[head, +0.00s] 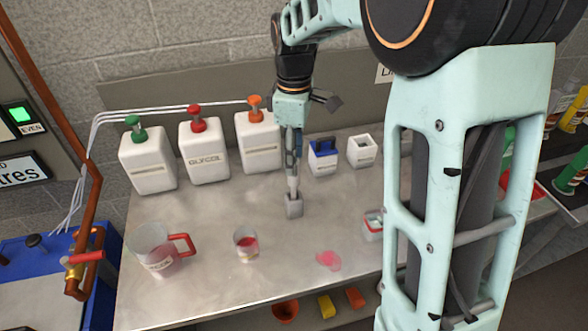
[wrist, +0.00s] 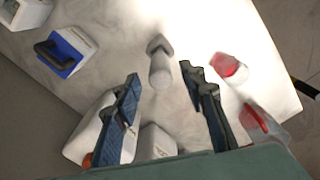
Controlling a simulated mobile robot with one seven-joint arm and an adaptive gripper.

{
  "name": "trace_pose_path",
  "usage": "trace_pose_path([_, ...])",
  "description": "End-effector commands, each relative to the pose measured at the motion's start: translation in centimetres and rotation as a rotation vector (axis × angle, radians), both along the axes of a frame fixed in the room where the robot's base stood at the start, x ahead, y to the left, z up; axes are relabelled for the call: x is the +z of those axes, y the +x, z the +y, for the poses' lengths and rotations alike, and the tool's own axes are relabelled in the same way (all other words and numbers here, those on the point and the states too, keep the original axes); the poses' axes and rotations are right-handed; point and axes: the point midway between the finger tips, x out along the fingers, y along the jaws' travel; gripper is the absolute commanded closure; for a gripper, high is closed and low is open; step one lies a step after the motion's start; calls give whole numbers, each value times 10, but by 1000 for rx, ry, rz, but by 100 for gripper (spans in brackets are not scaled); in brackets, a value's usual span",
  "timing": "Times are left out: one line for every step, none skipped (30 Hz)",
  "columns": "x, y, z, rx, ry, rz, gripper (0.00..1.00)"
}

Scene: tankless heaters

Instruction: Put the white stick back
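What looks like the white stick (head: 292,184) rises from a small grey block (head: 294,206) in the middle of the metal bench. In the wrist view, the pale stick (wrist: 160,76) shows between and beyond the two fingers, with its grey block (wrist: 159,43) at the far end. My gripper (head: 292,165) points down just above the stick. In the wrist view my gripper (wrist: 162,75) has its fingers well apart, with a gap on each side of the stick. I cannot tell whether the stick is fixed to the block or stands in it.
White jugs, including the glycol jug (head: 205,155), line the back. A blue-topped box (head: 323,160) and a white box (head: 363,152) stand right of my gripper. A pitcher (head: 155,248), a cup of red liquid (head: 246,246) and a pink puddle (head: 328,260) are in front.

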Motion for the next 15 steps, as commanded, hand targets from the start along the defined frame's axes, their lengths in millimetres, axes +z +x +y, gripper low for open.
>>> trace_pose_path([13,1,0,-1,1,-5,62])
trace_pose_path([19,1,0,-1,1,-3,62])
trace_pose_path([27,1,0,-1,1,-4,62])
trace_pose_path([32,1,0,-1,1,-3,62])
trace_pose_path([38,1,0,-1,0,-3,62])
trace_pose_path([44,1,0,-1,0,-2,62])
trace_pose_path([48,1,0,-1,0,-2,62])
trace_pose_path([51,1,0,-1,0,-1,62])
trace_pose_path([55,0,0,-1,0,-1,62])
trace_pose_path([58,1,0,-1,0,-1,62])
trace_pose_path([60,0,0,-1,0,-1,62])
trace_pose_path([62,0,0,-1,0,0,62])
trace_pose_path([63,0,0,-1,-1,0,62])
trace_pose_path([64,0,0,-1,-1,1,62])
trace_pose_path([64,0,0,-1,-1,1,62])
